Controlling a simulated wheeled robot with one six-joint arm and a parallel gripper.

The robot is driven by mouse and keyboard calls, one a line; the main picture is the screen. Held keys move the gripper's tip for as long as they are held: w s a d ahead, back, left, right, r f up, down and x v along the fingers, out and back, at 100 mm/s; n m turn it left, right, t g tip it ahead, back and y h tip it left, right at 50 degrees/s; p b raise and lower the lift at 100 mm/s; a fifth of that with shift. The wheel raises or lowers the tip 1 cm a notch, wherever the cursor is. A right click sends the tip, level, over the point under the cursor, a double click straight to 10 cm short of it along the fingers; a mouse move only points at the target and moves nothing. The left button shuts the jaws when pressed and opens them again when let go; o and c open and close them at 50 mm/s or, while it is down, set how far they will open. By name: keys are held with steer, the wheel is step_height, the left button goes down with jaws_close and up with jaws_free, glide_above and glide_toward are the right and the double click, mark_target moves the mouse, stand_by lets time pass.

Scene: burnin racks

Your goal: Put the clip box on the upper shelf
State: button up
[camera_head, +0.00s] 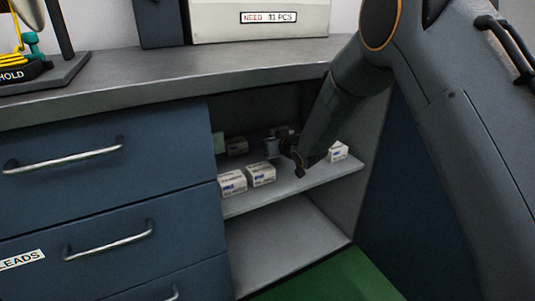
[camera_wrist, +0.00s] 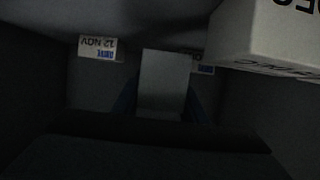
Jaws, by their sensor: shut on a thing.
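My gripper (camera_head: 279,144) reaches into the open cabinet bay, just above the upper shelf (camera_head: 300,183). It is shut on a small, plain, pale box, taken as the clip box (camera_head: 271,149). In the wrist view the clip box (camera_wrist: 164,78) stands between my gripper's dark blue fingers (camera_wrist: 160,104), with no label readable on its near face. I cannot tell whether its underside touches the shelf.
Two white labelled boxes (camera_head: 261,174) (camera_head: 232,183) stand at the shelf's front left. A darker box (camera_head: 237,146) is at the back, and another white box (camera_head: 338,151) at the right. The lower shelf (camera_head: 285,240) is bare. The grey countertop (camera_head: 170,72) overhangs the bay.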

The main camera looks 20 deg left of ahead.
step_height(320, 180, down, 4)
steer(key=shift+r+b, duration=0.15)
steer(key=shift+b, duration=0.35)
steer(key=shift+r, duration=0.1)
steer(key=o, duration=1.2)
steer(key=shift+c, duration=0.2)
